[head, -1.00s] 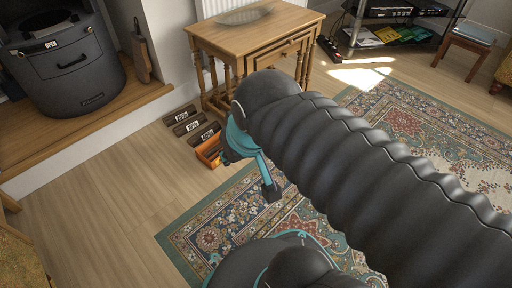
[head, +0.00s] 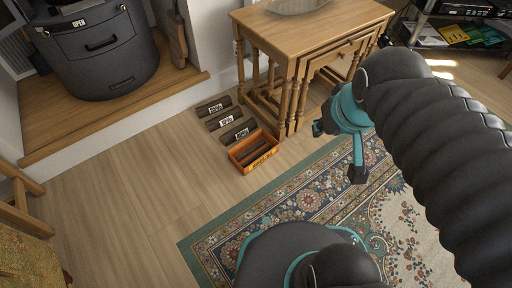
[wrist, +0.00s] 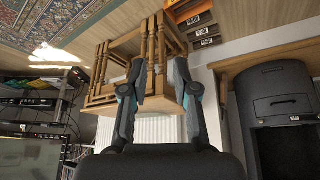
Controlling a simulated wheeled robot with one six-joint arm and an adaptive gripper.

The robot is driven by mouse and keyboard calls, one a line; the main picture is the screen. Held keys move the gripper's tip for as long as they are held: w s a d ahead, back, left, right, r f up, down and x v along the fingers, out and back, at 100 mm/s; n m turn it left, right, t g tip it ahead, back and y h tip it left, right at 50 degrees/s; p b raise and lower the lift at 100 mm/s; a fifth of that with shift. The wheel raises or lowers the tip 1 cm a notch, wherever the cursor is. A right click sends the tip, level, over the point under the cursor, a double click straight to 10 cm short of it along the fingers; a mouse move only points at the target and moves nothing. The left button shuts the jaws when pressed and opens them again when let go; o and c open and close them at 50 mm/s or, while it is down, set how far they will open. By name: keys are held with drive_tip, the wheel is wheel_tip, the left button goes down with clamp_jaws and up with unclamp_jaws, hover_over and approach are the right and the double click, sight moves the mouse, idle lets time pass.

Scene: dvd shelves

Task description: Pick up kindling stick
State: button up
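An orange box (head: 270,155) stands on the wooden floor by the rug's corner, with dark stick-like pieces (head: 252,150) inside. Several dark brown bars with white labels (head: 226,118) lie in a row behind it. I cannot tell which piece is the kindling stick. The bars also show, upside down, at the top of the wrist view (wrist: 201,31), with the orange box (wrist: 187,10) at the edge. My gripper (head: 338,150) is above the rug, right of the box in the head view. In the wrist view my gripper (wrist: 159,64) has its fingers apart with nothing between them.
A wooden nest of tables (head: 310,35) stands right behind the bars. A black stove (head: 105,50) sits on a raised wooden hearth (head: 115,115) at left. A patterned rug (head: 300,200) covers the right foreground. Floor left of the box is clear; a wooden chair (head: 22,205) stands far left.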

drive_tip(key=w+a+n+p, duration=0.1)
drive_tip(key=w+n+p, duration=0.15)
drive_tip(key=w, duration=0.55)
drive_tip(key=n+g+p, duration=0.6)
drive_tip(key=n+p, duration=0.3)
drive_tip(key=n, duration=1.2)
hover_over(245, 164)
drive_tip(key=f, duration=4.8)
drive_tip(key=shift+w+d, duration=0.15)
drive_tip(key=shift+w, duration=0.25)
drive_tip(key=shift+s+f, duration=0.15)
drive_tip(key=shift+f, duration=1.3)
drive_tip(key=shift+s+f, duration=0.15)
drive_tip(key=shift+f, duration=1.25)
clamp_jaws()
